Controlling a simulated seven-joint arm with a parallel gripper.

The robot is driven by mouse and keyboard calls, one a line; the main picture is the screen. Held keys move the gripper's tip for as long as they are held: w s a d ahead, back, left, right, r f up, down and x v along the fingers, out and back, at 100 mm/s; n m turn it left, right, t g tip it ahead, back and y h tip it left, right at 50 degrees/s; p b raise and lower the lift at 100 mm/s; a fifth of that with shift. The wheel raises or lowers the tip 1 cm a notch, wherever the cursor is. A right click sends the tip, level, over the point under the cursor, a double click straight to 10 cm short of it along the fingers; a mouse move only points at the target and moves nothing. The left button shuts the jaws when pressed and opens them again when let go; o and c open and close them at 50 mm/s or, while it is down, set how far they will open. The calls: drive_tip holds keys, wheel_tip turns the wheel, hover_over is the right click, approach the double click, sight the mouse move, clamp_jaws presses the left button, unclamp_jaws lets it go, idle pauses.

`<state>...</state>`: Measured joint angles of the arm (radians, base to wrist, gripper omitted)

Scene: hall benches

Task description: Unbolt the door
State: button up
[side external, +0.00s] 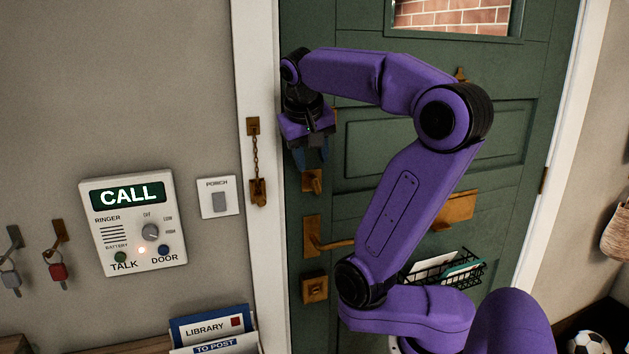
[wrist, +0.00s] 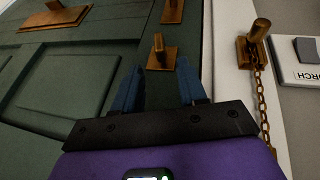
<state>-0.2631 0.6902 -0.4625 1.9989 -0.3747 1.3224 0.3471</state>
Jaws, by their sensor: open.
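The green door (side external: 430,85) is shut within its white frame. A small brass bolt fitting (side external: 313,181) sits on the door near its left edge, just below my gripper. In the wrist view the brass bolt fitting (wrist: 160,56) is a plate with an upright raised piece, ahead of my fingers. My gripper (side external: 309,162) is open, with blue fingers reaching down along the door; it also shows in the wrist view (wrist: 160,82). Nothing is seen between the fingers. They look apart from the fitting, but the exact gap is hard to tell.
A brass chain (side external: 256,155) hangs on the frame left of the door. Below the bolt fitting are a lever handle (side external: 312,237) and a square lock plate (side external: 314,288). A letter slot (side external: 455,209) and wire basket (side external: 470,270) lie right. A call panel (side external: 133,222) is on the wall.

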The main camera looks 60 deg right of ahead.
sight(314, 177)
drive_tip(key=x, duration=0.7)
drive_tip(key=shift+d+f, duration=0.15)
drive_tip(key=shift+f, duration=0.2)
clamp_jaws()
